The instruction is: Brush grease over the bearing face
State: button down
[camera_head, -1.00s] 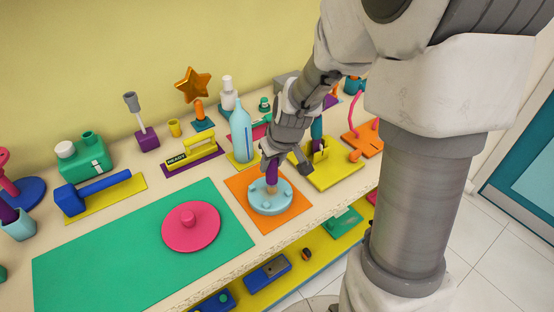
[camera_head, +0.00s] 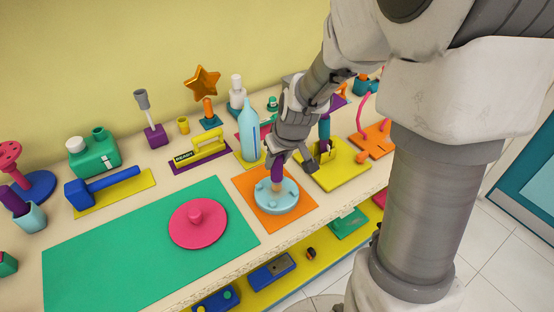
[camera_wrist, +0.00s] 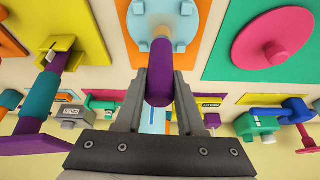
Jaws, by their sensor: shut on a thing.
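The light blue round bearing piece (camera_head: 288,203) with small raised lugs lies on an orange mat (camera_head: 248,187). It also shows at the top of the wrist view (camera_wrist: 140,24). My gripper (camera_head: 279,162) is above it, shut on the purple handle of a brush (camera_head: 277,173). The handle shows between the fingers in the wrist view (camera_wrist: 160,72). The brush points down at the middle of the bearing piece, with an orange-tan lower part. I cannot tell whether its tip touches the face.
A pink disc with a knob (camera_head: 199,223) lies on a green mat (camera_head: 105,259) to the left. A pale blue bottle (camera_head: 250,132) stands behind my gripper. A yellow mat with a holder (camera_head: 343,170) is close on the right. The table's front edge is near.

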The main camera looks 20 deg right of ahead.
jog(key=shift+r+p, duration=2.45)
jog(key=shift+r, duration=1.15)
jog(key=shift+f, duration=0.1)
jog(key=shift+s, duration=0.1)
